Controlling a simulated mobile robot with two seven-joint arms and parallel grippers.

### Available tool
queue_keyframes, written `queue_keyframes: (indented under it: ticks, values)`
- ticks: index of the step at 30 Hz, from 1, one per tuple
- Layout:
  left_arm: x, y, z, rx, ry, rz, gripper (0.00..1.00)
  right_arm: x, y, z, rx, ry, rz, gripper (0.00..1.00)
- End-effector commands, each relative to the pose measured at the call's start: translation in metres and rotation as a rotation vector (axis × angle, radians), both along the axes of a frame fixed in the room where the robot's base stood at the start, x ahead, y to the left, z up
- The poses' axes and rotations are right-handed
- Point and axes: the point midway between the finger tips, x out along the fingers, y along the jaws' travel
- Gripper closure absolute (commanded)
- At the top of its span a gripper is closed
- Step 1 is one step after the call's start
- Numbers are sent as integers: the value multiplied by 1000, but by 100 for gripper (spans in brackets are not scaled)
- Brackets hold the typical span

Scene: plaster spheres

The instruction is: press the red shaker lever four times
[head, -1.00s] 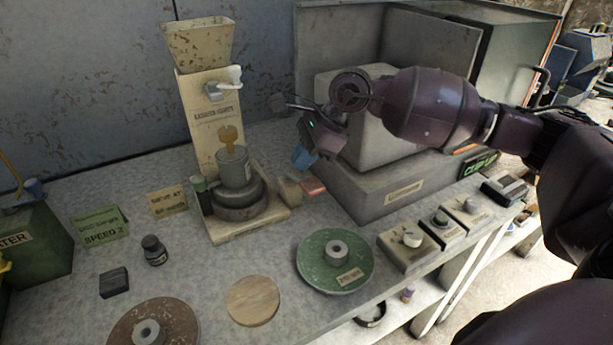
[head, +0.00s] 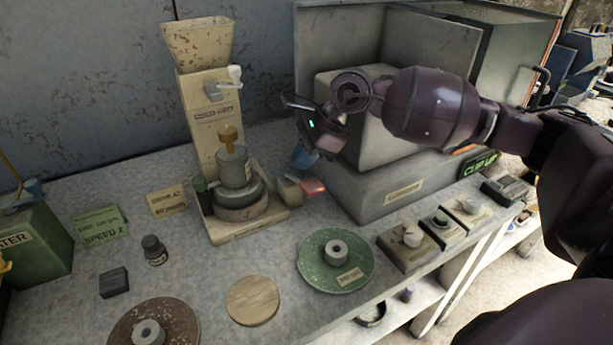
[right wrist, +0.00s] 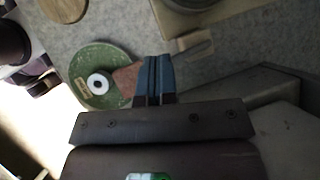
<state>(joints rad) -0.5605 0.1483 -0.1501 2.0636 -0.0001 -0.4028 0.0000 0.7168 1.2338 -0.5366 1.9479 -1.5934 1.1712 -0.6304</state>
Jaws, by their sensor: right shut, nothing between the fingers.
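The red shaker lever (head: 314,187) is a small flat red tab sticking out to the right of the beige shaker block (head: 288,191). In the right wrist view the lever (right wrist: 127,79) shows as a dull red patch just left of my fingers, partly covered by them. My right gripper (head: 303,158) has blue fingertips pointing down, above and behind the lever in the head view. Its fingers (right wrist: 156,66) are together and empty. I see a gap to the lever in the head view; exact height is hard to tell. My left gripper is not in view.
A cream dispenser with a hopper (head: 199,45) stands left of the lever, holding a grey cup (head: 234,170). A large grey machine (head: 385,190) stands close on the right. A green disc (head: 312,262) and wooden disc (head: 252,301) lie in front. Control boxes (head: 408,245) line the right edge.

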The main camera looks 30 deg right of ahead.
Motion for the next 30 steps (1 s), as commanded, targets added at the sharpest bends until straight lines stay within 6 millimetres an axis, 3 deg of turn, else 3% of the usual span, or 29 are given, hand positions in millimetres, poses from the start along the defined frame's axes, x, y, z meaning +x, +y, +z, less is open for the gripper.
queue_keyframes:
  ticks: [14,30]
  values:
    - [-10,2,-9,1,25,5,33,-2,0,-6,0,1,0,100]
    - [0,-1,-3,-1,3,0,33,-4,0,-8,0,0,0,100]
